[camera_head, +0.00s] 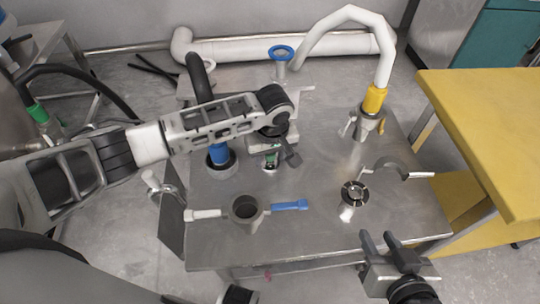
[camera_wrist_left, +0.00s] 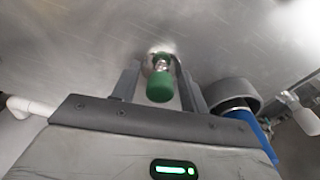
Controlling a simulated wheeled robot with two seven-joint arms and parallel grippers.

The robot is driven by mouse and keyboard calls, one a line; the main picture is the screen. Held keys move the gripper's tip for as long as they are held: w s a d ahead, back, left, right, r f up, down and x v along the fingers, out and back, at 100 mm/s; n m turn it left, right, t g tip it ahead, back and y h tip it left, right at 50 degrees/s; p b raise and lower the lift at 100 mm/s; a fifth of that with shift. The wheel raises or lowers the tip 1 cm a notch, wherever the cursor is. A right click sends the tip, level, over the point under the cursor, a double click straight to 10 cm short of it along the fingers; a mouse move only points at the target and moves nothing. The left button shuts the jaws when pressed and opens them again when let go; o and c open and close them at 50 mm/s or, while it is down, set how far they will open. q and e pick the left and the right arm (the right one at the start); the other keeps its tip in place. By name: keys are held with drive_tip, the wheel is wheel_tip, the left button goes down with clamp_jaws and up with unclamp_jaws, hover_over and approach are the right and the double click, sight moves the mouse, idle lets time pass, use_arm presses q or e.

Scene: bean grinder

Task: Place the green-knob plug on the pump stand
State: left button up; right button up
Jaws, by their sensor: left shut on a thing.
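The green-knob plug (camera_head: 270,159) is small, with a metal stem below its green knob. It shows larger in the left wrist view (camera_wrist_left: 160,88). My left gripper (camera_head: 275,154) is shut on it, with a finger on either side. The plug is over the steel stand top (camera_head: 290,235), near the blue-collared fitting. I cannot tell whether its lower end touches the steel. The gripper hides part of the plug in the head view. My right gripper (camera_head: 381,243) is open and empty at the stand's front right edge.
A metal cup with white and blue handles (camera_head: 245,208) sits in front. A blue-collared hose fitting (camera_head: 219,154) is close left of the plug. A round fitting (camera_head: 354,193) and a yellow-collared white pipe (camera_head: 375,98) are to the right. A yellow table (camera_head: 490,130) stands beyond.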

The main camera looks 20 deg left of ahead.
sight(272, 156)
drive_tip(key=shift+r, duration=0.2)
use_arm(q)
drive_tip(key=o, duration=1.1)
drive_tip(key=shift+c, duration=0.2)
drive_tip(key=r, duration=0.3)
drive_tip(key=r+p, duration=0.1)
drive_tip(key=r, duration=0.3)
drive_tip(key=s+r+p, duration=0.1)
drive_tip(key=r, duration=0.3)
drive_tip(key=shift+d+r, duration=0.15)
drive_tip(key=shift+d, duration=0.25)
drive_tip(key=shift+s+r+p, duration=0.1)
drive_tip(key=shift+r+p, duration=0.2)
drive_tip(key=shift+r, duration=0.1)
use_arm(e)
drive_tip(key=shift+r, duration=0.45)
